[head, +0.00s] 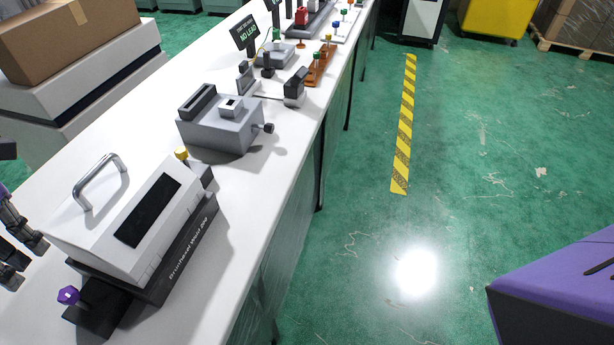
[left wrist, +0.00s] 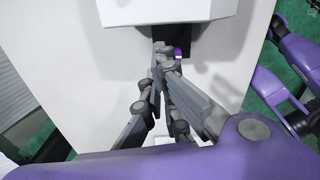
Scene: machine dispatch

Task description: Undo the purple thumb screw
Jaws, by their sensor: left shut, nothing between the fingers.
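The purple thumb screw (head: 68,295) sits on the black block at the near end of a white device (head: 128,222) on a dark base. In the left wrist view, a small purple piece of the screw (left wrist: 178,52) shows just past my fingertips, partly hidden by them. My left gripper (head: 28,262) comes in at the left edge of the head view, left of the device and apart from the screw there. In the left wrist view its fingers (left wrist: 167,58) are together with nothing between them. My right gripper is in neither view.
A metal handle (head: 97,180) rises from the device's top, and a yellow knob (head: 181,153) sits at its far end. A grey machine (head: 220,130) and several smaller fixtures stand farther along the white table (head: 262,205). Bare tabletop lies along its right edge.

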